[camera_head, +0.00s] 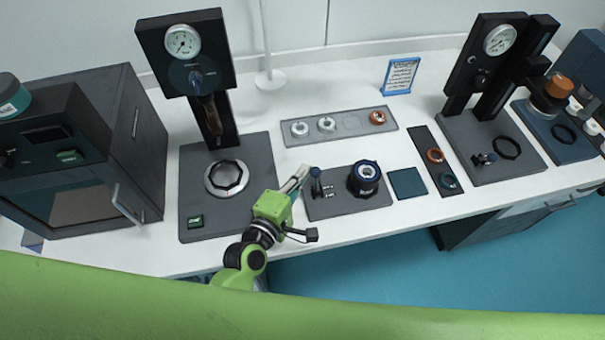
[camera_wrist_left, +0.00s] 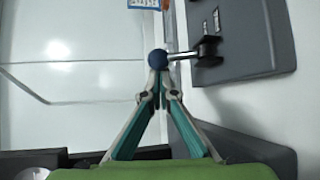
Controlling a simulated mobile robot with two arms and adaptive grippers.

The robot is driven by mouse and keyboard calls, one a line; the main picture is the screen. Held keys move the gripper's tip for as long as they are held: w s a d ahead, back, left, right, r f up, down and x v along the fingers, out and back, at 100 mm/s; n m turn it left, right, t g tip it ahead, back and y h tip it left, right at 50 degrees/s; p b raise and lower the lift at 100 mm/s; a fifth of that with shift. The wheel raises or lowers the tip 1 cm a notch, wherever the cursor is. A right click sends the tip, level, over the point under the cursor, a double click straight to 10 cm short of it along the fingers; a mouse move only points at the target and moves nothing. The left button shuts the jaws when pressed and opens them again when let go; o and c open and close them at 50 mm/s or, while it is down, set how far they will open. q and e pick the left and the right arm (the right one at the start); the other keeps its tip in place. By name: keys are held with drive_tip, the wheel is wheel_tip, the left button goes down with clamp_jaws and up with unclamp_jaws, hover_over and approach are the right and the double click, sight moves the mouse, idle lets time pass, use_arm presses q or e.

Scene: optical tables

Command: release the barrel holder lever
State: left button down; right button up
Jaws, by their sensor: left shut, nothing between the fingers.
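A round black holder with a blue-and-white ring (camera_head: 365,175) sits on the same plate. My left gripper (camera_head: 304,171) is shut and empty, its tips just left of the knob. In the left wrist view the lever's arm (camera_wrist_left: 183,55) lies sideways, with its blue knob right beyond the closed fingertips (camera_wrist_left: 157,76). I cannot tell whether the tips touch the knob. My right gripper is out of view.
Left of my gripper stands a press with a gauge (camera_head: 183,42) over a plate with a ring (camera_head: 227,177). A grey tray (camera_head: 352,123) with several rings lies behind the lever. A dark blue square pad (camera_head: 407,183) lies right of the holder. The white table's front edge is close.

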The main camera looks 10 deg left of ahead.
sight(313, 172)
use_arm(q)
drive_tip(key=shift+s+b, duration=0.1)
drive_tip(key=shift+b, duration=0.35)
drive_tip(key=t+b, duration=0.1)
drive_tip(key=s+m+b, duration=0.1)
drive_tip(key=shift+d+f+t+h+b, duration=0.1)
drive_tip(key=shift+d+t+h+b, duration=0.1)
drive_tip(key=shift+t+h+b, duration=0.15)
drive_tip(key=shift+s+d+r+b, duration=0.1)
drive_tip(key=shift+s+r+b, duration=0.2)
drive_tip(key=shift+b, duration=0.2)
drive_tip(key=shift+s+b, duration=0.25)
drive_tip(key=shift+b, duration=0.05)
drive_tip(key=shift+s+d+r+m+t+h+b, duration=0.15)
drive_tip(key=shift+s+d+m+t+h+b, duration=0.15)
drive_tip(key=shift+s+m+t+b, duration=0.6)
drive_tip(key=shift+w+g, duration=0.25)
drive_tip(key=shift+w, duration=0.2)
drive_tip(key=shift+s, duration=0.15)
drive_tip(key=v, duration=1.1)
drive_tip(key=shift+s+a, duration=0.2)
drive_tip(key=shift+s, duration=0.1)
